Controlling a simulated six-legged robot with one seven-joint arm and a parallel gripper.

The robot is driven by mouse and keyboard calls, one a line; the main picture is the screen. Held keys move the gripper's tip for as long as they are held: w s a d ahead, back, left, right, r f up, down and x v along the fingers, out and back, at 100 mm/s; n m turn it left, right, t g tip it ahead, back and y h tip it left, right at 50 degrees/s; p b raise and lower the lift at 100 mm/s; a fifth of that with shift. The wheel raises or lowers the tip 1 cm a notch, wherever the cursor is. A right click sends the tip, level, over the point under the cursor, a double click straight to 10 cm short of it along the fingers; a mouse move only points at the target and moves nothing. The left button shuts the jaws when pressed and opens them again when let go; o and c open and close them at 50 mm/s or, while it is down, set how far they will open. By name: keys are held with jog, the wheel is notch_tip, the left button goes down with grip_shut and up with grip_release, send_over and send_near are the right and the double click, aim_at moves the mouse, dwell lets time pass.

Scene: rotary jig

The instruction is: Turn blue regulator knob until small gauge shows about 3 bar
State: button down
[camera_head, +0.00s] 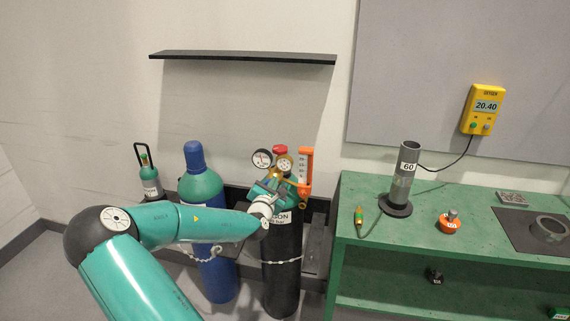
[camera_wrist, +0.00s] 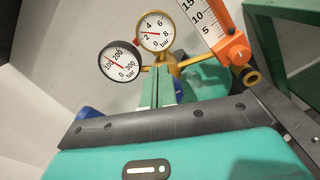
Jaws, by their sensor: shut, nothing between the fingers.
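The small gauge (camera_wrist: 156,31), gold-rimmed with a 0 to 8 bar scale, shows in the wrist view; its red needle points left, close to the 2. It also shows in the head view (camera_head: 285,163). A dark-rimmed gauge (camera_wrist: 121,61) marked to 300 bar sits left of it. My gripper (camera_wrist: 160,75) is shut and empty just below the gauges; in the head view it is in front of the regulator (camera_head: 272,190).
The black cylinder (camera_head: 281,275) stands beside a blue one with a green shoulder (camera_head: 201,186). An orange flowmeter (camera_head: 306,173) is close right of the gauges. The green bench (camera_head: 375,235) is further right, a dark shelf (camera_head: 243,58) above.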

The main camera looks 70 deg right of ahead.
jog(key=shift+w+f, duration=0.15)
jog(key=shift+f, duration=0.25)
dwell(0.8)
jog(key=shift+r, duration=0.2)
jog(key=s+a, duration=0.1)
jog(key=a, duration=0.5)
jog(key=shift+s+r, duration=0.25)
dwell(0.6)
